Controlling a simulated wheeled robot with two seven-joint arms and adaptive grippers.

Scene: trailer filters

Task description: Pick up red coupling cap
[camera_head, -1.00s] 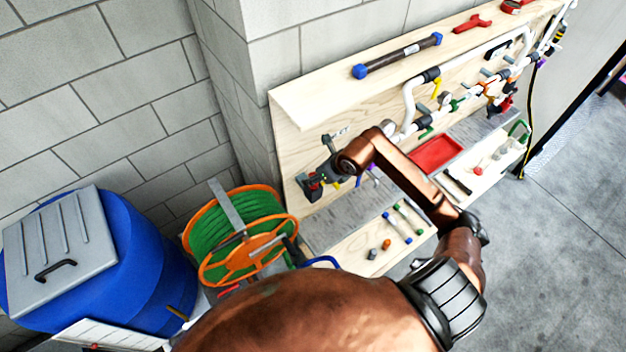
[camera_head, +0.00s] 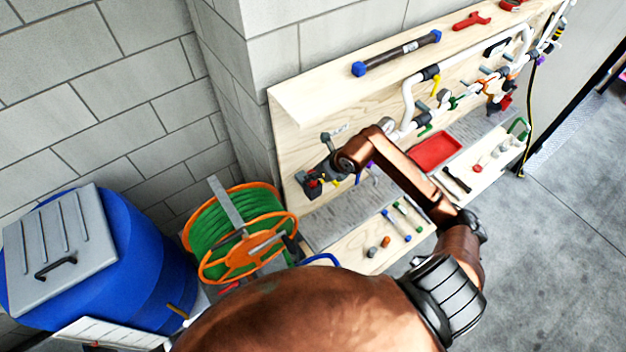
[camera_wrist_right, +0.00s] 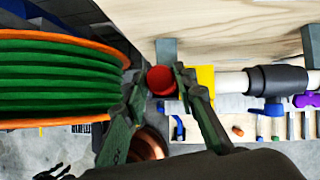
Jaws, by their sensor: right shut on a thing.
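The red coupling cap (camera_wrist_right: 161,80) is round and sits between the fingers of my right gripper (camera_wrist_right: 158,92) in the right wrist view. The gripper is shut on it. A yellow fitting (camera_wrist_right: 203,79) and a white pipe (camera_wrist_right: 230,82) lie just right of the fingers; one finger hides whether the cap touches them. In the head view my right gripper (camera_head: 311,184) is at the left end of the wooden board, with a bit of red showing at its fingers. My left gripper is not in view.
A green hose reel (camera_head: 240,240) with orange rims stands close left of the gripper. A blue barrel (camera_head: 150,255) is farther left. The wooden board (camera_head: 320,100) carries pipes and a red tray (camera_head: 436,150). Several small tools lie on its lower shelf. Open floor lies right.

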